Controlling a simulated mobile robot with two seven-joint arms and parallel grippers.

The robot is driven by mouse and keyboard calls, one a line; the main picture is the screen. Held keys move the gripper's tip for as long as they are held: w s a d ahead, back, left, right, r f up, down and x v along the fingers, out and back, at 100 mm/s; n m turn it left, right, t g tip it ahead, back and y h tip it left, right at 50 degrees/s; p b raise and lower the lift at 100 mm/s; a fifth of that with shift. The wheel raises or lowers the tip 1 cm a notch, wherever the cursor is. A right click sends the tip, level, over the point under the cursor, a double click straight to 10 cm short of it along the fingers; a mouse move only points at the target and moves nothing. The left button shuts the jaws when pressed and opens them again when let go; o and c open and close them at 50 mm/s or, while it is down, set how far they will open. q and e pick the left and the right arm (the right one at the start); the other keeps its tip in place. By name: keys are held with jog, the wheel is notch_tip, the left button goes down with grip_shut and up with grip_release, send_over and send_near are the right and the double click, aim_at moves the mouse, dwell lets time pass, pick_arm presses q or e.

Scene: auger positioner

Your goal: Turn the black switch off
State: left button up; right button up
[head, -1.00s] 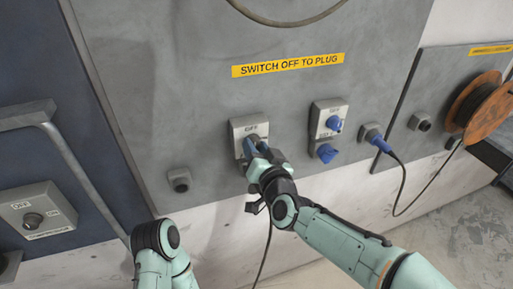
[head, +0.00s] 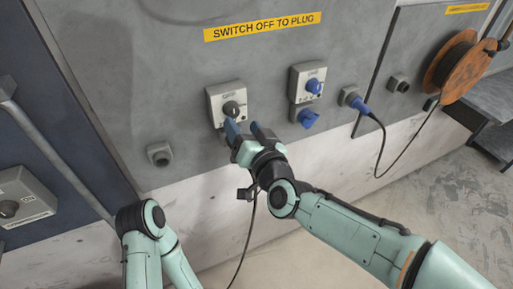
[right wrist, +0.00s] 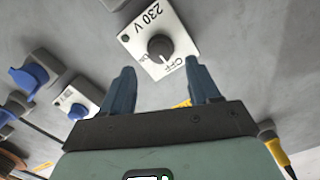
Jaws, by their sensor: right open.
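The black switch (head: 231,108) is a round knob on a light grey box on the wall panel. In the right wrist view the black switch (right wrist: 160,47) sits on a white plate with "230 V" and "OFF" printed on it. I cannot tell its setting surely. My right gripper (head: 245,126) is open and empty, just below and in front of the box, apart from the knob. In the right wrist view its fingers (right wrist: 161,80) stand spread to either side below the knob. My left arm shows at the lower left, but its gripper is out of view.
A similar box with a blue switch (head: 314,86) is to the right, with a blue plug (head: 355,101) and cable beyond it. A yellow "SWITCH OFF TO PLUG" label (head: 263,27) is above. An orange cable reel (head: 458,66) stands far right.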

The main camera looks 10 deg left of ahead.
jog(key=v, duration=0.7)
jog(key=shift+s+d, duration=0.25)
jog(key=shift+s, duration=0.1)
